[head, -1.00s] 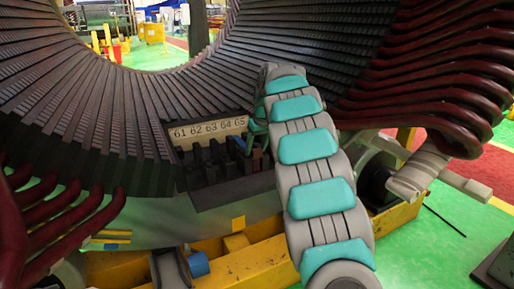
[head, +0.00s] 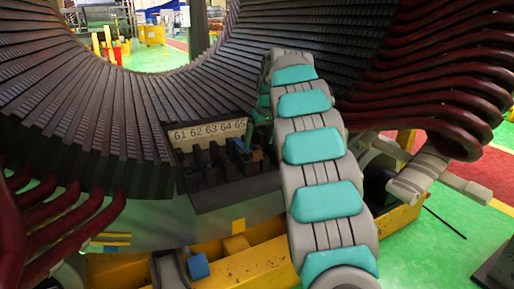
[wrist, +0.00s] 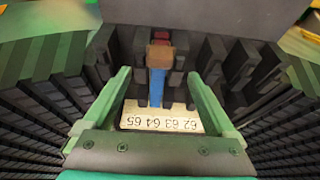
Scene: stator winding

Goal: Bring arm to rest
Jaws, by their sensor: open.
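My arm (head: 318,150), grey with teal pads, reaches up in front of the stator in the head view. My gripper (wrist: 158,76) shows in the wrist view with its two green fingers apart and nothing between them touching either finger. Beyond the fingers, a blue piece with a brown end (wrist: 158,80) stands in a slot among black blocks. In the head view the blue piece (head: 239,146) sits near the right end of the slot row, and the gripper is mostly hidden behind the arm.
The number plate (head: 208,131) reads 61 to 65 above the slots. Dark stator bars (head: 110,110) curve around the opening. Dark red coil ends (head: 440,80) crowd the right, and more coil ends (head: 60,220) stand at lower left. A yellow base (head: 250,262) runs below.

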